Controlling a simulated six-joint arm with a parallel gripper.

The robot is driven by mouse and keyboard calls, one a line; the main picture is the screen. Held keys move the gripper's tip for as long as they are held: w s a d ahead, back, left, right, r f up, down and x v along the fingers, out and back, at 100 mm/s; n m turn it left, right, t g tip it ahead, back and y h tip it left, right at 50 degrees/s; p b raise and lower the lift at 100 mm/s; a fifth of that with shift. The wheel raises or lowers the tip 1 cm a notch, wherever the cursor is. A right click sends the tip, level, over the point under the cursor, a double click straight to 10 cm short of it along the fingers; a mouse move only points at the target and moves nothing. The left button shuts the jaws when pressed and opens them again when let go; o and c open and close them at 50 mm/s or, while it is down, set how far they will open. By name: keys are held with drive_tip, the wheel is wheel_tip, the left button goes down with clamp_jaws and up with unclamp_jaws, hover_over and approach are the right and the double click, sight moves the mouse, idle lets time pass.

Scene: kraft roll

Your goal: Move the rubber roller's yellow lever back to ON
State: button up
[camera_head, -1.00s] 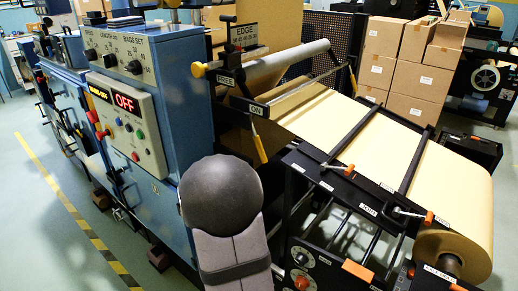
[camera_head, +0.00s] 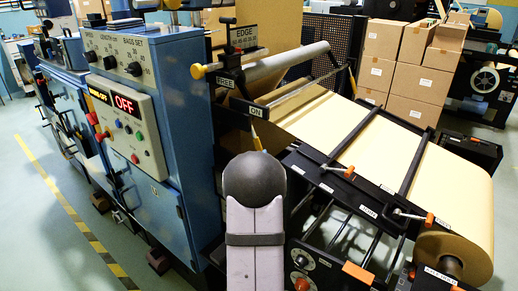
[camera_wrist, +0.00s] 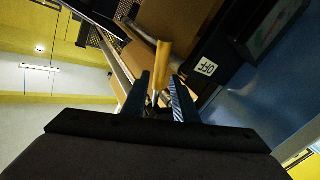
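The yellow lever (camera_head: 257,140) hangs below the ON label (camera_head: 257,111) on the dark side bracket by the roller; my arm hides its lower end in the head view. In the wrist view the lever (camera_wrist: 163,62) stands ahead, and its end shows in line with the gap between my two dark fingers. My gripper (camera_wrist: 160,82) is open, with a finger on either side of that gap. I cannot tell whether a finger touches the lever. An OFF label (camera_wrist: 206,67) shows on a dark part to its right. My gripper is hidden behind my arm in the head view.
The grey roller (camera_head: 287,65) lies above the kraft web (camera_head: 320,120). The blue machine cabinet (camera_head: 180,120) with its OFF display (camera_head: 125,104) stands left of my arm. The black frame (camera_head: 345,190) with orange-tipped handles stands close on the right. A FREE label (camera_head: 227,84) marks the upper bracket.

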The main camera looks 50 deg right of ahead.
sight(259, 149)
drive_tip(key=shift+p+x, duration=1.1)
drive_tip(key=shift+x, duration=2.1)
drive_tip(key=shift+c, duration=0.6)
clamp_jaws()
